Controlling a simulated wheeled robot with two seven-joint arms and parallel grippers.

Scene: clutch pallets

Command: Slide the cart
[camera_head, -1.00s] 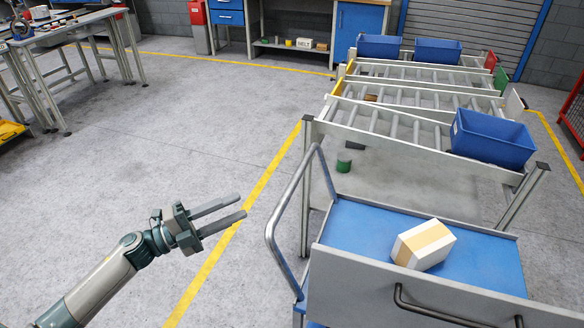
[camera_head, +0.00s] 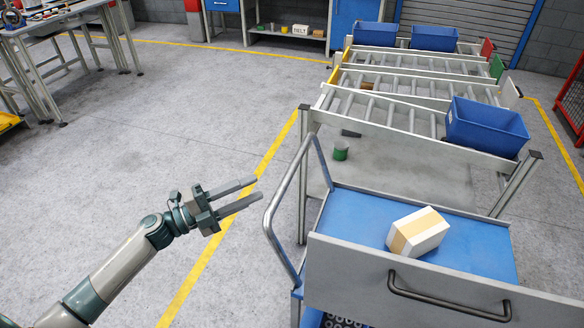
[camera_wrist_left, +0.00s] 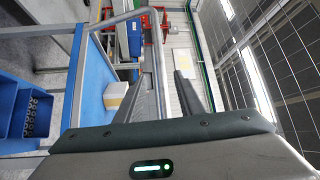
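The cart has a blue top deck (camera_head: 360,222), a grey front panel with a dark handle (camera_head: 448,298), and a bent grey tube rail (camera_head: 272,212) on its left side. A white and tan box (camera_head: 418,232) lies on the deck. My left gripper (camera_head: 250,190) is open and empty, left of the tube rail and apart from it in the head view. In the left wrist view the fingers (camera_wrist_left: 158,90) show with the tube rail passing beyond them, and the deck (camera_wrist_left: 92,95) and box (camera_wrist_left: 115,97) to the left. My right gripper is not in view.
A roller rack (camera_head: 385,118) stands behind the cart, with a blue bin (camera_head: 487,127) on its right end. A small green cylinder (camera_head: 341,151) is under the rack. A workbench (camera_head: 60,25) stands at the back left. The floor to the left is clear.

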